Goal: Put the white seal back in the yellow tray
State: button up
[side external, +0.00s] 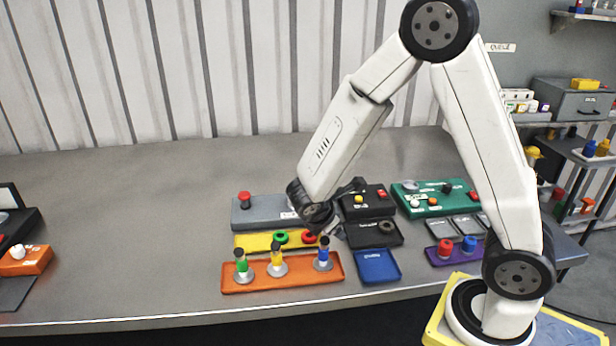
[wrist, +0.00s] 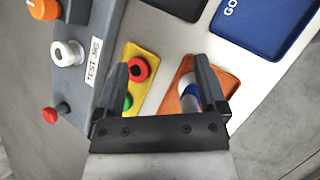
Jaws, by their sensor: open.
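The white seal (wrist: 67,52) looks like a white ring on the grey test jig (wrist: 88,72), at the upper left of the wrist view; my arm hides it in the side view. The yellow tray (side external: 254,243) lies in front of the jig and holds a green ring (side external: 281,237) and a red ring (side external: 309,237). The tray also shows in the wrist view (wrist: 134,85), partly behind a finger. My gripper (side external: 342,212) is open and empty, above the right end of the yellow tray. In the wrist view its fingers (wrist: 160,75) stand apart, with the seal outside them to the left.
An orange tray (side external: 300,285) with several upright coloured fittings stands in front of the yellow tray. A red knob (side external: 244,200) rises from the jig. A blue tray (side external: 376,267) and a black tray (side external: 362,236) lie to the right. The bench at left is mostly clear.

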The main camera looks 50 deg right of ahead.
jog(key=s+a+r+m+y, duration=0.2)
jog(key=s+a+m+y, duration=0.4)
jog(key=m, duration=0.5)
jog(key=shift+s+a+r+t+y, duration=0.15)
jog(key=shift+a+r+t+y, duration=0.05)
jog(key=shift+t+y, duration=0.1)
jog(key=shift+o, duration=0.2)
jog(key=m, duration=0.1)
jog(key=a+r+m+t+y, duration=0.1)
jog(key=m, duration=0.1)
jog(key=shift+s, duration=0.15)
jog(key=shift+o, duration=0.3)
jog(key=w+d+r+n+t+y, duration=0.1)
jog(key=w+d+n, duration=0.2)
jog(key=w+d, duration=1.3)
jog(key=w, duration=0.3)
jog(key=shift+w+d+r+n+t, duration=0.2)
jog(key=shift+w+n+t, duration=0.1)
jog(key=shift+w+t, duration=0.1)
